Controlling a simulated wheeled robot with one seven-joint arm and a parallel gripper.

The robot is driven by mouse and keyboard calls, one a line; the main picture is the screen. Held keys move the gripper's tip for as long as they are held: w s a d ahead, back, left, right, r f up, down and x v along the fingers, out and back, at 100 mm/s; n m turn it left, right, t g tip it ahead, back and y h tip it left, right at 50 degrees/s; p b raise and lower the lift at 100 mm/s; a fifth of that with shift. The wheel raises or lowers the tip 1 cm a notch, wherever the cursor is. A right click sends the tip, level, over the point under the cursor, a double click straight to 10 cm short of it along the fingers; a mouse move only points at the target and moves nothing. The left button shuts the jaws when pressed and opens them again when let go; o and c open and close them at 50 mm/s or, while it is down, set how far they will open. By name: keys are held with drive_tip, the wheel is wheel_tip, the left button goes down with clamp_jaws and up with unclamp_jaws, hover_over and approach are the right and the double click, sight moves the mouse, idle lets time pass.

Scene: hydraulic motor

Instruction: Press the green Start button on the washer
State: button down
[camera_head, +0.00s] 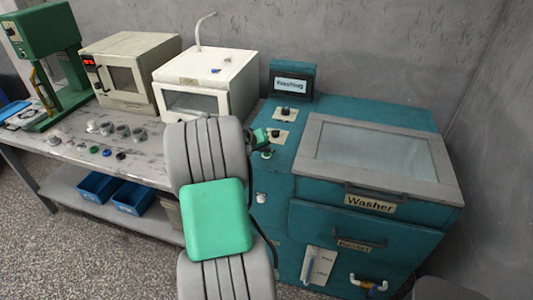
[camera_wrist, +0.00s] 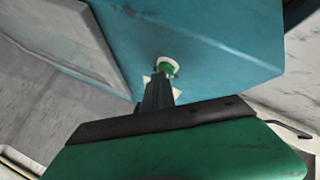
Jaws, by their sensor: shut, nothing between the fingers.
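The teal washer (camera_head: 340,215) stands at the right of the head view, with a closed grey-framed lid and a "Washer" label. Its small display (camera_head: 291,84) seems to read "Washing". The green Start button (camera_wrist: 168,68), in a pale ring, shows in the wrist view on the teal panel. My gripper (camera_wrist: 158,82) is shut and empty, with its dark fingertips right at the lower edge of the button; I cannot tell whether they touch it.
Dark knobs (camera_head: 286,111) sit on the washer's panel above my gripper. A workbench (camera_head: 60,152) to the left holds a white box-shaped machine (camera_head: 207,82), a beige oven (camera_head: 128,66), a green press (camera_head: 45,60) and several small parts. Blue bins (camera_head: 132,197) stand on its lower shelf.

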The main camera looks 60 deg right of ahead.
sight(265, 155)
drive_tip(key=shift+r+p, duration=0.35)
drive_tip(key=shift+r, duration=0.4)
drive_tip(key=shift+r+p, duration=1.4)
drive_tip(key=shift+r, duration=1.1)
